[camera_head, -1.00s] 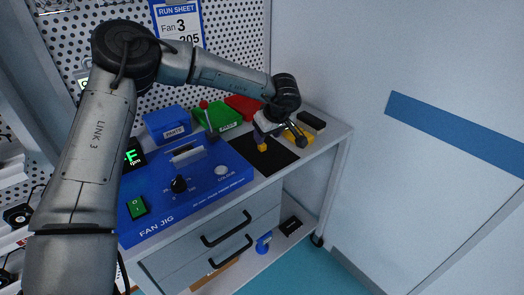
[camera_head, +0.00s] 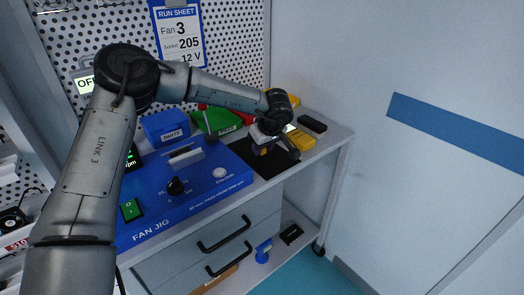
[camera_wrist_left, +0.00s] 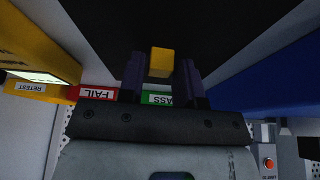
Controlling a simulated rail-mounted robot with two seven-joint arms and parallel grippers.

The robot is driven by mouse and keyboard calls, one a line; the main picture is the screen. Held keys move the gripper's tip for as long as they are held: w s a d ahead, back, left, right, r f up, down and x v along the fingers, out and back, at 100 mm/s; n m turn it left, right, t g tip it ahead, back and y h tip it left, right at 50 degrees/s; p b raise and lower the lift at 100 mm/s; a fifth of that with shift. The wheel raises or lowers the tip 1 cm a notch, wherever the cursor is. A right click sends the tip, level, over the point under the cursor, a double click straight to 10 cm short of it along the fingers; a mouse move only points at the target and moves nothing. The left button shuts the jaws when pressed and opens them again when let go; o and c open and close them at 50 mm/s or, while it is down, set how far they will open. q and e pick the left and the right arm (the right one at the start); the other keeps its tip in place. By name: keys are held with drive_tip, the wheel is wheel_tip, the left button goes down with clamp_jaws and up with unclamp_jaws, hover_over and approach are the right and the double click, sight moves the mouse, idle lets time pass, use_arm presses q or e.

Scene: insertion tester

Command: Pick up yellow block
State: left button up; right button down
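The yellow block (camera_head: 264,151) is a small cube at the black mat (camera_head: 262,168). In the left wrist view the block (camera_wrist_left: 161,62) shows between my left gripper's two dark fingers, with a narrow gap on each side. My left gripper (camera_wrist_left: 161,77) is open around the block, and I see no firm contact. In the head view the left gripper (camera_head: 274,149) is low over the mat and partly hides the block. My right gripper is not in view.
The blue fan jig (camera_head: 205,195) stands left of the mat. Blue (camera_head: 166,127) and green (camera_head: 222,122) bins are behind it; red FAIL (camera_wrist_left: 92,94) and yellow RETEST (camera_wrist_left: 38,90) bins are farther along. A yellow device (camera_head: 300,138) and black object (camera_head: 312,124) lie right.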

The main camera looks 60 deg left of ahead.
use_arm(q)
clamp_jaws()
